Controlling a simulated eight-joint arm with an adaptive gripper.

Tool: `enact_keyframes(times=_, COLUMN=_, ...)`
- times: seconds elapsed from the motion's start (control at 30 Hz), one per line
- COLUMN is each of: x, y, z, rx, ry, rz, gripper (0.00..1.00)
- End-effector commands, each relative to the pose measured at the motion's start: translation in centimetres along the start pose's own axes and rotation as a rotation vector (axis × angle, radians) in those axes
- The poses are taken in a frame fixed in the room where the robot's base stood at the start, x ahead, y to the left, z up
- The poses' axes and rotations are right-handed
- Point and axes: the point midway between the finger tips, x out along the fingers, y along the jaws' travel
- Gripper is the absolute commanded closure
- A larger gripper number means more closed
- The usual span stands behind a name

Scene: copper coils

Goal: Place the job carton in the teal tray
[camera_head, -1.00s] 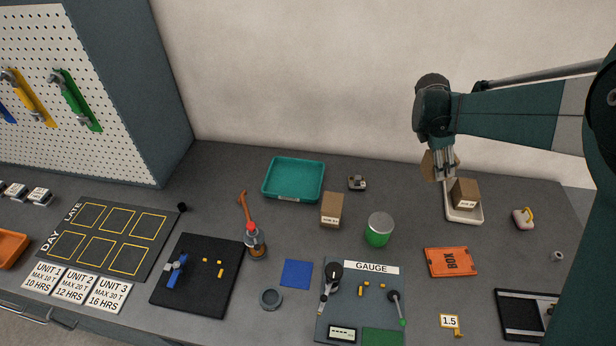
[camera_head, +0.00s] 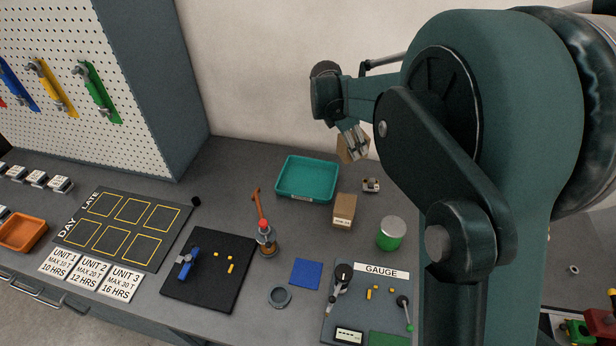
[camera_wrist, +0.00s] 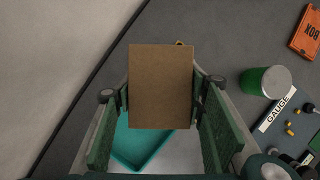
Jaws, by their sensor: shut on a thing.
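My gripper (camera_head: 354,146) is shut on a brown job carton (camera_head: 345,153) and holds it in the air, a little right of and above the teal tray in the head view. In the wrist view the carton (camera_wrist: 160,87) sits between the two fingers and covers part of the tray. The teal tray (camera_head: 307,197) is shallow and empty, at the back of the bench. It also shows below the carton in the wrist view (camera_wrist: 124,157). The carton's label is not visible.
Another brown carton (camera_head: 344,211) stands just right of the tray's front. A green tin (camera_head: 391,234) and a small grey part (camera_head: 371,185) are to its right. My arm hides the bench's right side.

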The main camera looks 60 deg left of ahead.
Motion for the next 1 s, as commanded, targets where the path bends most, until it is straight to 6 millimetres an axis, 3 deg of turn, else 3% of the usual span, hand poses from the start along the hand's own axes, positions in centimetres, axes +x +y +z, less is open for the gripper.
enact_keyframes(times=0.1, x=-1.4, y=2.4, z=-3.6, rx=-0.043, ry=0.000, rz=0.018, gripper=0.74)
enact_keyframes(times=0.3, x=-3.5, y=5.3, z=-8.6, rx=-0.099, ry=0.000, rz=0.041, gripper=0.74)
enact_keyframes(times=0.57, x=-5.2, y=7.5, z=-12.8, rx=-0.147, ry=0.000, rz=0.061, gripper=0.74)
enact_keyframes(times=0.8, x=-1.5, y=7.3, z=-14.0, rx=-0.143, ry=0.000, rz=0.059, gripper=0.74)
enact_keyframes(times=1.0, x=-0.4, y=7.3, z=-14.4, rx=-0.143, ry=0.000, rz=0.059, gripper=0.74)
